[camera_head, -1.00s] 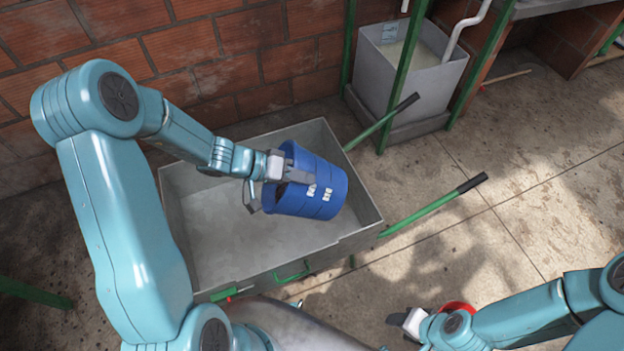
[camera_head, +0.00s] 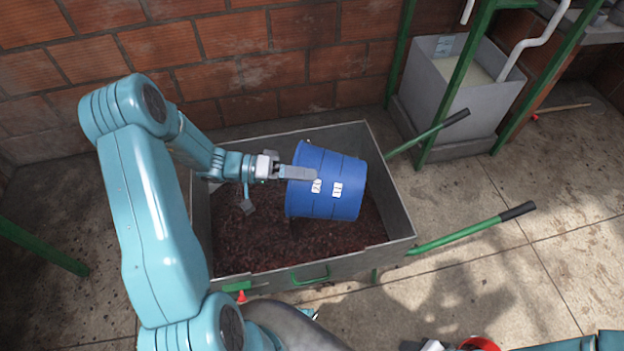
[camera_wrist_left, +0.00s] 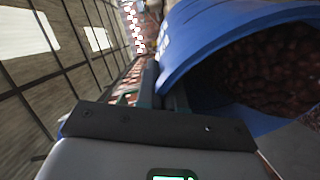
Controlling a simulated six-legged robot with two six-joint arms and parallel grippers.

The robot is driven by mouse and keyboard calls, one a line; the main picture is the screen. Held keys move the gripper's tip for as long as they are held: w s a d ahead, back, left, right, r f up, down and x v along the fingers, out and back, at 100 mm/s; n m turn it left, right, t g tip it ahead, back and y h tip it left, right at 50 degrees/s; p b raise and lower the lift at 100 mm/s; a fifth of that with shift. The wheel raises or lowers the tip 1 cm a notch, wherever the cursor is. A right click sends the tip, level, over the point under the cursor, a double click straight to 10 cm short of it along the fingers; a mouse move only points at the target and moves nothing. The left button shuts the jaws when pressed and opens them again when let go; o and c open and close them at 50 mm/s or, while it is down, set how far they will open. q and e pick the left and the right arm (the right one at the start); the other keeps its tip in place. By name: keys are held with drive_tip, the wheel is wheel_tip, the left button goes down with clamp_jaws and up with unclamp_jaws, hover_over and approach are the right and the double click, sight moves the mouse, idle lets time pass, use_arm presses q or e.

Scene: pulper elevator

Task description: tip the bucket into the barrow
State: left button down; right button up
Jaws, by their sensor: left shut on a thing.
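The blue bucket (camera_head: 335,190) is tipped on its side above the barrow (camera_head: 395,248), a grey metal tub with green handles. My left gripper (camera_head: 290,173) is shut on the bucket's wall near its rim. Dark red-brown pulp (camera_head: 245,240) covers the barrow's floor. In the left wrist view the bucket (camera_wrist_left: 195,45) shows its open mouth, with dark red-brown pulp (camera_wrist_left: 265,70) visible in that opening; I cannot tell how much is still inside. My right gripper (camera_head: 425,346) is cut off at the bottom edge of the head view.
A brick wall (camera_head: 240,50) stands close behind the barrow. A grey tank (camera_head: 460,90) with a white pipe and green posts stands at the back right. The barrow's green handles (camera_head: 470,228) stick out to the right. Concrete floor at the right is open.

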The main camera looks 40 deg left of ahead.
use_arm(q)
drive_tip(key=s+a+f+t+h+b, duration=0.1)
drive_tip(key=s+a+t+h+b, duration=0.1)
drive_tip(key=a+b, duration=0.2)
drive_tip(key=s+a+f+n+t+h+b, duration=0.1)
drive_tip(key=s+a+t+h+b, duration=0.1)
drive_tip(key=b, duration=0.4)
drive_tip(key=shift+a+f+h+b, duration=0.3)
drive_tip(key=shift+a+h, duration=0.3)
drive_tip(key=shift+a, duration=0.75)
drive_tip(key=shift+s, duration=0.1)
drive_tip(key=shift+f, duration=0.1)
idle(0.5)
